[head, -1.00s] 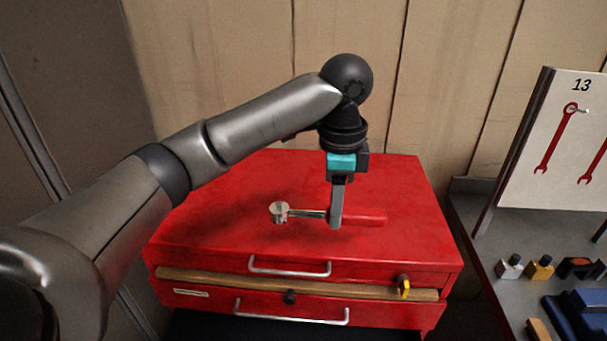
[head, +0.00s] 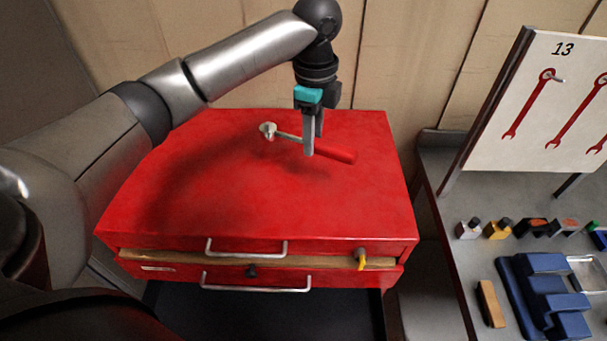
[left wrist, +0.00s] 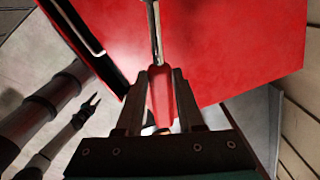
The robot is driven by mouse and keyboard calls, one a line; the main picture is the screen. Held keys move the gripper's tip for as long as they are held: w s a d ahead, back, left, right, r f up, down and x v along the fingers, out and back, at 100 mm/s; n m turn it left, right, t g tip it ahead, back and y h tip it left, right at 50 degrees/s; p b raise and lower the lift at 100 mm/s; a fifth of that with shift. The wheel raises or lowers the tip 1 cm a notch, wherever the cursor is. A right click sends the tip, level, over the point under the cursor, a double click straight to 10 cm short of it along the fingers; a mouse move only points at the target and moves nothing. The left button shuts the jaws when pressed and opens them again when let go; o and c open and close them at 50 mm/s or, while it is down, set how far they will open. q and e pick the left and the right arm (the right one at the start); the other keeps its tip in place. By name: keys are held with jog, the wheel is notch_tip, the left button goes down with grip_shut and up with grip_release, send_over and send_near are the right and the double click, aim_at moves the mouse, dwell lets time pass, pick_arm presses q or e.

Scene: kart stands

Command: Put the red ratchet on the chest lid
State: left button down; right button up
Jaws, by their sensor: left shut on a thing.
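The red ratchet (head: 337,155) has a red handle and a silver head, which points left in the head view. My left gripper (head: 311,143) points down and is shut on its handle. The left wrist view shows the handle (left wrist: 160,92) between the fingers and the shaft running up. The chest lid (head: 240,200) is the flat red top of the tool chest. The ratchet is over the lid's back half; I cannot tell whether it touches. My right gripper (left wrist: 89,105) shows small at the left of the left wrist view, its fingers apart.
The chest front has silver drawer handles (head: 245,253) and a yellow key (head: 361,262). A bench at right holds small bottles (head: 498,229), a blue holder (head: 545,292) and a board (head: 545,105) with red wrenches. The rest of the lid is bare.

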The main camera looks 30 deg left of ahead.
aim_at(311, 193)
pick_arm(q)
notch_tip(311, 193, down, 13)
jog(key=shift+f, duration=0.2)
jog(key=shift+f, duration=0.1)
jog(key=c, duration=0.5)
grip_release()
notch_tip(311, 193, up, 12)
jog(key=shift+r, duration=0.15)
dwell(0.3)
